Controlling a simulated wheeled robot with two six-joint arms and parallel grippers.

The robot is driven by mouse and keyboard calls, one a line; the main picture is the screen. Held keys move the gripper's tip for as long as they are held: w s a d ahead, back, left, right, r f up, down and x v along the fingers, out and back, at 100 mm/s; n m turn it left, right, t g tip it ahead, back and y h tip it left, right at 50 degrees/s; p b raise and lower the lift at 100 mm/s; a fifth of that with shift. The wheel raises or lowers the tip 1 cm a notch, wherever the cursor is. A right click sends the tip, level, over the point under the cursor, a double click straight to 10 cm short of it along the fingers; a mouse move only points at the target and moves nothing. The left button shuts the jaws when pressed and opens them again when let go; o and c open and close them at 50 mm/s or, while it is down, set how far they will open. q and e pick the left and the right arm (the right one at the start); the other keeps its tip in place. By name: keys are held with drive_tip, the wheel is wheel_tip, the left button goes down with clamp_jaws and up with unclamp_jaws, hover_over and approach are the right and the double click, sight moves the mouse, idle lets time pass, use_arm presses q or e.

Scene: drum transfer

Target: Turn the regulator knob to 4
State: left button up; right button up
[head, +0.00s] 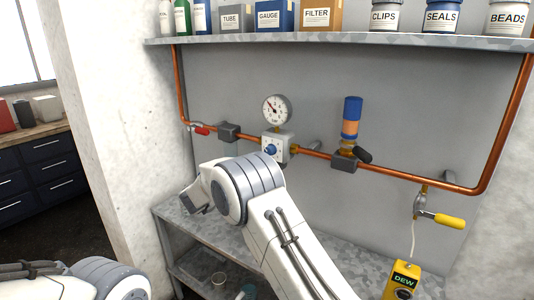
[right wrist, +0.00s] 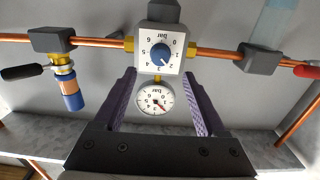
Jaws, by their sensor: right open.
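The regulator (head: 277,148) is a pale square-faced block on the copper pipe, with a blue knob (head: 270,150) on its numbered dial. The round pressure gauge (head: 276,109) stands above it. In the right wrist view the scene is upside down: the blue knob (right wrist: 160,54) shows above the gauge (right wrist: 154,101). I cannot read the knob's setting surely. My right gripper (right wrist: 160,73) is open and empty; its purple fingers point towards the regulator, one to each side, apart from the knob. In the head view its fingers are hidden. My left gripper is out of view.
Near the regulator on the pipe are a red-handled valve (head: 200,130) and a blue-and-orange filter (head: 351,120) with a black handle. A yellow-handled valve (head: 440,219) hangs at right above a yellow DEW meter (head: 402,282). A loaded shelf (head: 350,39) runs above; a grey bench (head: 340,250) lies below.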

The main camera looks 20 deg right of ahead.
drive_tip(key=p+x, duration=0.2)
drive_tip(key=x, duration=0.7)
drive_tip(key=shift+w+d, duration=0.2)
drive_tip(key=shift+w, duration=0.05)
clamp_jaws()
